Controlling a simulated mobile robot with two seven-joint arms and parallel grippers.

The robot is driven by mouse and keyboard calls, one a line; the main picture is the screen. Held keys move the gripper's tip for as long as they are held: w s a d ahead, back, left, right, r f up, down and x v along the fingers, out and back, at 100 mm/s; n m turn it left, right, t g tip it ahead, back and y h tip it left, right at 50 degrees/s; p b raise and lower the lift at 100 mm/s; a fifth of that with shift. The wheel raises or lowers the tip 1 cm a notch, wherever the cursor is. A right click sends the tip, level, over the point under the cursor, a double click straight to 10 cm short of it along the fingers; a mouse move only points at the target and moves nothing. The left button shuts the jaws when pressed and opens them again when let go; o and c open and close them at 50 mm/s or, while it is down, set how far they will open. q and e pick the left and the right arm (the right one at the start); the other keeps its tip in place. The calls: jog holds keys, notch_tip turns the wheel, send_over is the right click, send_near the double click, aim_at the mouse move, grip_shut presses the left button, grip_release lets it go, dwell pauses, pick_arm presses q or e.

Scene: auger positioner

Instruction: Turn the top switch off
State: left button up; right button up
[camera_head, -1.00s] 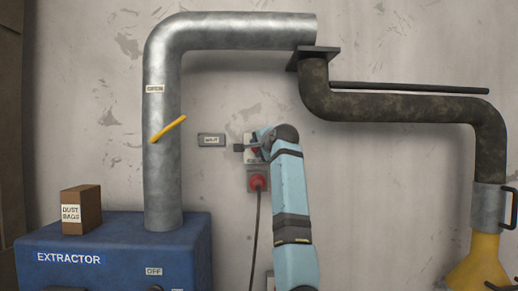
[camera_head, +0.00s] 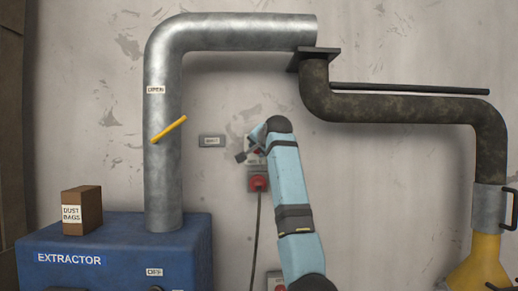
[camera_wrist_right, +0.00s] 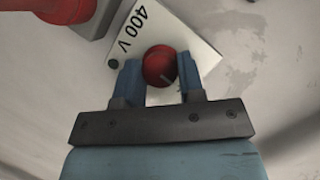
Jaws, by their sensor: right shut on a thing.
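The top switch is a round red knob (camera_wrist_right: 160,66) on a white plate (camera_wrist_right: 205,52) marked 400 V. A pale line on the knob points to the lower right in the wrist view. My right gripper (camera_wrist_right: 160,82) has its two blue fingers on either side of the knob and is shut on it. The gripper and plate are turned relative to each other, so the plate looks tilted in the wrist view. In the head view my right gripper (camera_head: 247,155) is at the wall and largely hides the switch. My left gripper is not in view.
A red plug (camera_head: 258,183) with a hanging cable sits just below. A small grey label plate (camera_head: 211,141) is to the left. The metal pipe (camera_head: 162,190) with a yellow lever (camera_head: 169,129) stands left. A dark pipe (camera_head: 400,107) passes at right.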

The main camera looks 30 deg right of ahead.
jog(key=o, duration=0.9)
jog(key=b+v, duration=0.4)
jog(key=v, duration=0.9)
jog(key=shift+s+r+b, duration=0.2)
jog(key=shift+s+b, duration=0.1)
jog(key=shift+b, duration=0.1)
